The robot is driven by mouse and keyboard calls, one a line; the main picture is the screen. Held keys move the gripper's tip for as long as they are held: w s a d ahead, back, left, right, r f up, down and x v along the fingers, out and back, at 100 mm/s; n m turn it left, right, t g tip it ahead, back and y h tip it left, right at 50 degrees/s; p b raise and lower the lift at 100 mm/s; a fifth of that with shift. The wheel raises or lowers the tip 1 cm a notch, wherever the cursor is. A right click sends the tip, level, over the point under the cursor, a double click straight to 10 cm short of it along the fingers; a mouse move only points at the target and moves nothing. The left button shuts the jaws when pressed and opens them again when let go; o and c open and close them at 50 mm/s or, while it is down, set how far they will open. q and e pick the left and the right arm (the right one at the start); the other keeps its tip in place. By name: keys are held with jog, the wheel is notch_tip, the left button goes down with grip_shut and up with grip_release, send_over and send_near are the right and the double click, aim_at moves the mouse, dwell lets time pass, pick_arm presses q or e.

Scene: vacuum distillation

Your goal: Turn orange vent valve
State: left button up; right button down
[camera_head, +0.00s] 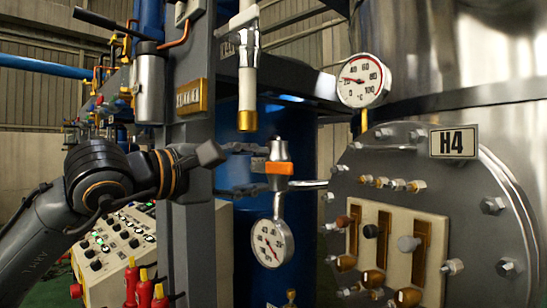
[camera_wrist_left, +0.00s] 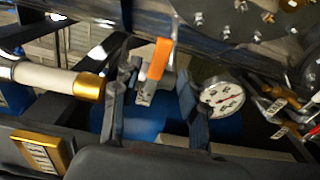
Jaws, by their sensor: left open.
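The orange vent valve (camera_head: 272,167) has a short orange handle on a silver metal body, beside the grey column in the head view. It also shows in the left wrist view, where its orange handle (camera_wrist_left: 159,58) stands up near the middle. My left gripper (camera_head: 262,169) comes in from the left, open, with one finger above the handle's level and one below it. In the left wrist view the two fingers of my left gripper (camera_wrist_left: 155,78) lie on either side of the valve, with gaps visible. Whether a fingertip touches it is unclear. My right gripper is out of view.
A round pressure gauge (camera_head: 271,243) hangs just below the valve. A white pipe with a brass end (camera_head: 247,118) hangs above left. A temperature dial (camera_head: 362,80) and the bolted H4 flange (camera_head: 400,160) stand to the right. A control panel (camera_head: 120,245) is lower left.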

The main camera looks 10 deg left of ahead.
aim_at(277, 168)
pick_arm(q)
jog(key=shift+p+x, duration=0.75)
jog(key=shift+x, duration=1.65)
grip_shut()
